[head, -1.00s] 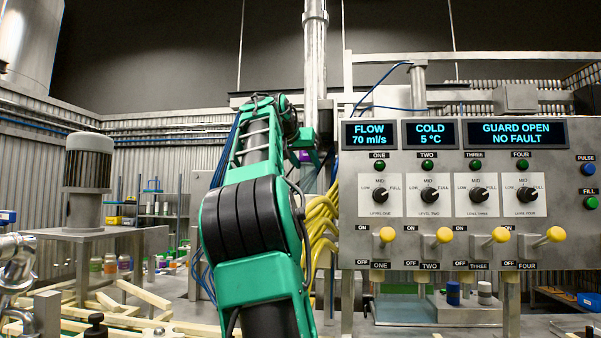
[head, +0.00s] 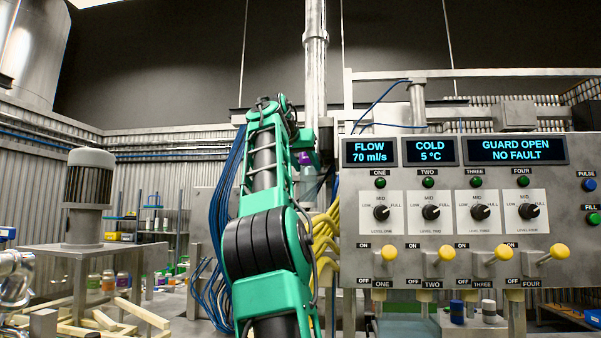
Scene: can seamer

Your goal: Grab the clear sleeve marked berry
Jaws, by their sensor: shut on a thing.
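My green and black arm rises in the middle of the head view. My gripper (head: 305,148) is at its far end, small and partly hidden by the arm's last links. It is shut on a small purple-marked thing (head: 306,158), which looks like the berry sleeve and is held up in the air left of the control panel. Its lettering is too small to read, and the fingers do not show clearly.
The control panel (head: 365,235) with knobs and yellow-tipped levers fills the right. Yellow hoses (head: 326,240) and blue cables (head: 215,255) run close to my arm. At left stand a metal table (head: 95,252) with a motor, several coloured jars and wooden bars.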

